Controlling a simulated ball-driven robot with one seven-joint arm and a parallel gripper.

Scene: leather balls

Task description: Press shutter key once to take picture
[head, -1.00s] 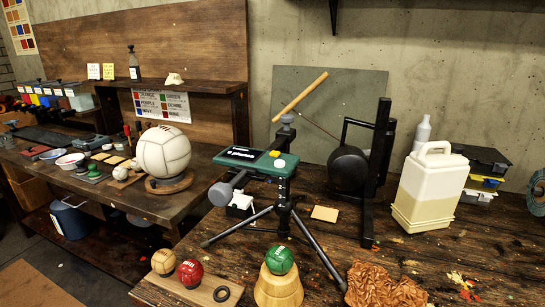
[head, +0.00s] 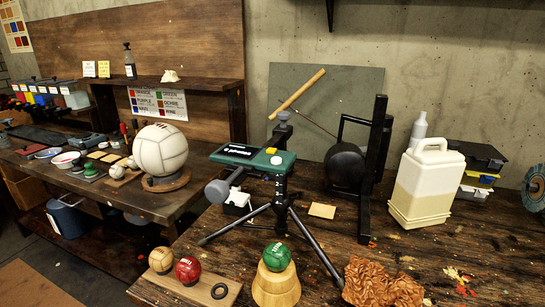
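A green and dark device (head: 253,158) sits on top of a black tripod (head: 281,205) on the dark wooden workbench. Its top has a dark panel with white lettering on the left. A small pale yellow key (head: 276,161) stands on its top at the right; it looks like the shutter key, but I see no label on it. A grey knob (head: 216,192) sticks out at the device's lower left. A green ball (head: 276,256) rests on a wooden stand (head: 275,284) in front of the tripod. My gripper is not in view.
A wooden board (head: 200,289) with a tan ball and a red ball lies at front left. Crumpled brown leather (head: 380,283) lies right of the stand. A black upright frame (head: 374,165) and a large white jug (head: 427,185) stand behind. The bench's right front is mostly clear.

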